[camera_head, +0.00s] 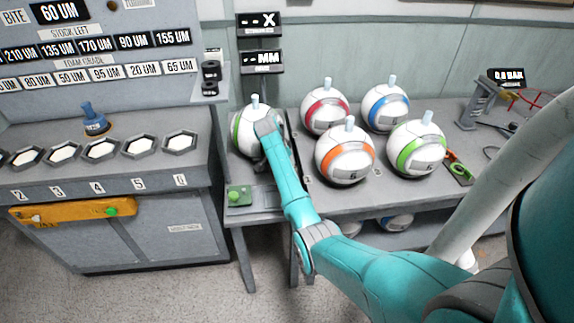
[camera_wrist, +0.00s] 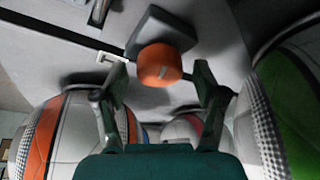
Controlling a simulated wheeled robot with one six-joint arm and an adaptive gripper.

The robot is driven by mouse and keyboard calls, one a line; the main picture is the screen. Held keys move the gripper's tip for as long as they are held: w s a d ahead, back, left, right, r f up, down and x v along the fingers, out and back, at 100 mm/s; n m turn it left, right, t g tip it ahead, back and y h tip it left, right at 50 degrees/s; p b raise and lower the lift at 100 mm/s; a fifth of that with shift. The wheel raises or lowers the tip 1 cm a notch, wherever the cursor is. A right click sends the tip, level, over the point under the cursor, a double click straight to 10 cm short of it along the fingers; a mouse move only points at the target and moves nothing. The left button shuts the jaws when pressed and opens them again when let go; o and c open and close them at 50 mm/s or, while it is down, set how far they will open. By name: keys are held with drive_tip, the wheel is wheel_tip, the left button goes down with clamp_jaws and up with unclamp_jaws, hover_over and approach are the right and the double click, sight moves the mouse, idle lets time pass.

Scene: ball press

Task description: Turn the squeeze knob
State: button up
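In the wrist view, an orange, short round knob (camera_wrist: 160,66) stands out from a dark grey block (camera_wrist: 158,24) at the top centre; I take it for the squeeze knob. My gripper (camera_wrist: 161,76) is open, with one finger on each side of the knob. Gaps show between both fingers and the knob, so neither finger appears to touch it. In the camera_head view, my teal arm reaches to the left end of the ball table, beside a green-striped ball (camera_head: 243,133). The gripper is mostly hidden behind the arm there, and the orange knob cannot be seen.
Balls with red (camera_head: 325,107), blue (camera_head: 386,107), orange (camera_head: 345,155) and green (camera_head: 415,147) stripes stand on the table right of my arm. An orange-striped ball (camera_wrist: 45,140) and a green one (camera_wrist: 290,115) flank my gripper closely. A green-button box (camera_head: 239,196) sits at the table's front left.

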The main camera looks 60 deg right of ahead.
drive_tip(key=v, duration=1.2)
drive_tip(key=shift+a+f, duration=0.1)
idle(0.5)
